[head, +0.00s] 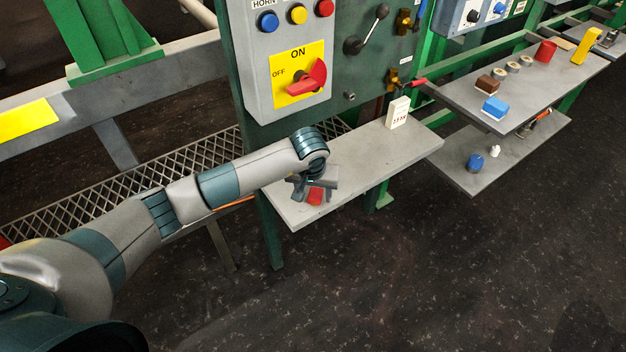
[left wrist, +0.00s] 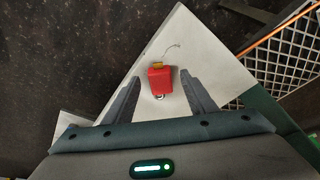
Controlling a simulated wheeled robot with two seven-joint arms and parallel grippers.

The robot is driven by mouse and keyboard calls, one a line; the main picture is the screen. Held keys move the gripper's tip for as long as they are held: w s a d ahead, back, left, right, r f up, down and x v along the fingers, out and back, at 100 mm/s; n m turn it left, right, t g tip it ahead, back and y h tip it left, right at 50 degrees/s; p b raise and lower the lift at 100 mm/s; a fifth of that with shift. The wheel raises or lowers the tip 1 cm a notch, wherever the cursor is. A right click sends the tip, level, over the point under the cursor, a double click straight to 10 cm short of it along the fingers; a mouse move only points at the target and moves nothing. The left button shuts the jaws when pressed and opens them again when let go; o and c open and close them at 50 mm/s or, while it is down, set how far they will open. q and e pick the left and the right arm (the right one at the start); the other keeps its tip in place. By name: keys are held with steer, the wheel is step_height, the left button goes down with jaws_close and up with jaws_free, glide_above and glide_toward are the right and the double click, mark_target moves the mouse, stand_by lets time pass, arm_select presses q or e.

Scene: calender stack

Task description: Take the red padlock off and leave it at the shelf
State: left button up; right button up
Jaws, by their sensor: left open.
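The red padlock (head: 315,196) lies on the grey shelf (head: 385,150) near its left front end. In the left wrist view the padlock (left wrist: 160,81) has a yellow band, a thin wire loop at its far end and a bit of metal shackle at its near end. My left gripper (head: 312,188) is just above the padlock, pointing down. In the left wrist view its two fingers (left wrist: 160,97) stand apart on either side of the padlock, with gaps showing, so it is open. My right gripper is not in view.
A panel with a red rotary switch (head: 305,80) on a yellow plate stands behind the shelf. A white block marked with text (head: 398,112) stands at the shelf's back. Right shelves hold a red cup (head: 545,52) and other items. A mesh guard (head: 180,158) lies left.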

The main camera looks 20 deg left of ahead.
mark_target(313, 204)
arm_select(q)
steer(key=b+v, duration=0.1)
steer(key=v, duration=0.4)
steer(key=shift+r, duration=0.2)
steer(key=b+v, duration=0.1)
steer(key=v, duration=1)
steer(key=shift+r+b, duration=0.35)
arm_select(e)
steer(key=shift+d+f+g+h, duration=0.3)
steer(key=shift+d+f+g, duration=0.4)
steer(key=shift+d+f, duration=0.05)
arm_select(q)
steer(key=shift+s, duration=0.1)
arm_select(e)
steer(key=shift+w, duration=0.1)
